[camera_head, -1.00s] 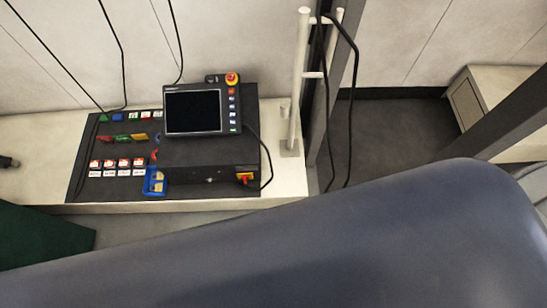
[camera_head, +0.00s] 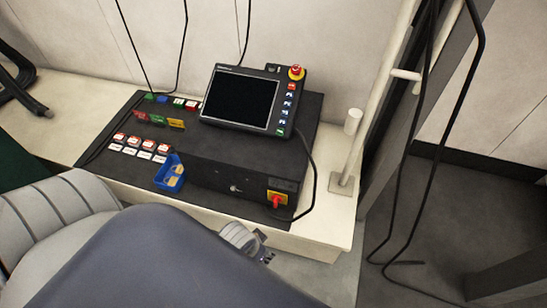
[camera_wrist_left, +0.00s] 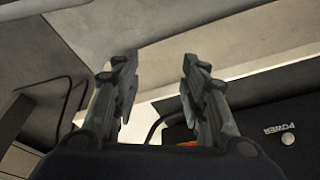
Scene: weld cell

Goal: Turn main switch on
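The main switch (camera_head: 277,200) is a red rotary handle on a yellow plate, on the front face of the black control box (camera_head: 215,181). In the left wrist view a sliver of its red and yellow (camera_wrist_left: 187,144) shows low between the fingers, mostly hidden. My left gripper (camera_head: 267,257) is partly hidden behind my own arm in the head view, below and in front of the switch, apart from it. In the left wrist view the gripper (camera_wrist_left: 160,75) is open, with nothing held between its fingers. My right gripper is not in view.
A pendant with a screen (camera_head: 241,98) and red emergency button (camera_head: 296,72) sits on the box. A silver lock (camera_wrist_left: 288,138) is marked POWER. A cable (camera_head: 312,170) hangs right of the switch. A white post (camera_head: 349,150) stands further right.

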